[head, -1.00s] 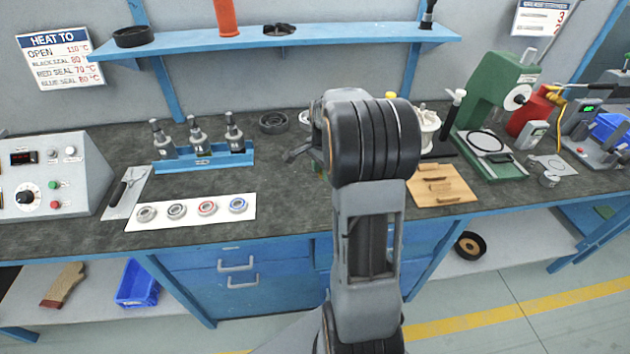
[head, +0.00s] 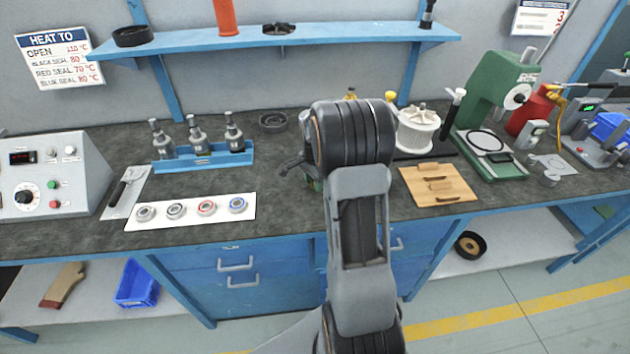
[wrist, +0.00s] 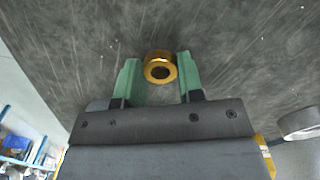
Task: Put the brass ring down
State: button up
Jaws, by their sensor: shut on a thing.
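The brass ring (wrist: 160,56) is between the two green fingers of my gripper (wrist: 158,66) in the wrist view, near their tips. My gripper is shut on it. The ring's open bore faces the camera. The dark, scratched bench top lies behind the ring; I cannot tell whether the ring touches it. In the head view my arm hides the ring and most of the gripper above the middle of the dark bench (head: 275,190).
Left of my arm are a white strip with several bearings (head: 190,222) and a blue rack (head: 203,161). A dark ring (head: 273,122) lies behind.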

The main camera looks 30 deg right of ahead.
jog(key=shift+f, duration=0.1)
jog(key=shift+f, duration=0.3)
jog(key=o, duration=1.1)
jog(key=shift+c, duration=0.2)
jog(key=shift+r, duration=0.1)
notch_tip(320, 180, up, 12)
jog(key=s+a+r+n, duration=0.2)
jog(key=a+r+n, duration=0.1)
jog(key=a+n, duration=0.15)
jog(key=s+a+f+n+t, duration=0.1)
jog(key=s+a+n+t, duration=0.2)
jog(key=s+a+n, duration=0.9)
jog(key=s+a, duration=0.2)
jog(key=s, duration=0.1)
jog(key=shift+a+f+n+p, duration=0.2)
jog(key=shift+f+n+p, duration=0.15)
jog(key=shift+f+p, duration=0.05)
